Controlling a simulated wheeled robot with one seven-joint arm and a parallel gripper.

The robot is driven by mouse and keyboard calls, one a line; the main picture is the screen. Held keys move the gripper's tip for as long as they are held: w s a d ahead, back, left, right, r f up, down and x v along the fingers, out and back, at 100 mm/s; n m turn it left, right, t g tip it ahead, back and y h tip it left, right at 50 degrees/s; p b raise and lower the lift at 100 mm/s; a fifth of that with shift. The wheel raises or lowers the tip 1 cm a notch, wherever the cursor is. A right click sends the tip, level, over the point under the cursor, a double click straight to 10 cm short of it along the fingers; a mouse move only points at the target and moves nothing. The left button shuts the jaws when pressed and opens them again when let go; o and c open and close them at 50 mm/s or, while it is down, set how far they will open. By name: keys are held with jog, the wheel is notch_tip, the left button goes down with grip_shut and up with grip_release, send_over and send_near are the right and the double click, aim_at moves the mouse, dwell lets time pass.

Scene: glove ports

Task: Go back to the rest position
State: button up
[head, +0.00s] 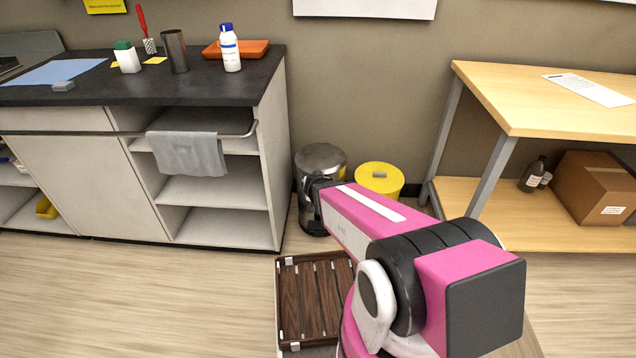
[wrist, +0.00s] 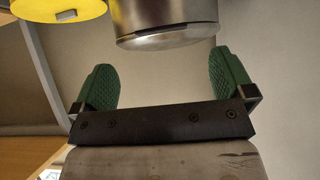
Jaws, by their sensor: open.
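My gripper shows in the wrist view (wrist: 160,88) with its two green ridged finger pads wide apart. It is open, and nothing sits between the pads. In the head view my pink arm reaches forward and hides part of the floor, and its far end is in front of the steel bin (head: 320,160). The fingers cannot be made out there. In the wrist view the steel bin (wrist: 165,22) appears beyond the fingers at the top, apart from them.
A yellow bin (head: 380,178) stands beside the steel bin. A dark-topped counter (head: 120,92) with a hanging grey towel (head: 188,153) is at left. A wooden shelf table (head: 540,110) is at right. The left floor is clear.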

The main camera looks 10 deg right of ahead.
dwell(0.3)
jog(key=s+d+r+g+h, duration=0.2)
jog(key=s+d+r+g, duration=0.3)
jog(key=d, duration=0.3)
jog(key=s+a+r+n+g+y, duration=0.1)
jog(key=s+r+n+g+y, duration=0.1)
jog(key=s, duration=0.8)
jog(key=r+g+y, duration=0.1)
jog(key=g+y, duration=0.1)
jog(key=g, duration=0.1)
jog(key=shift+s+a, duration=0.3)
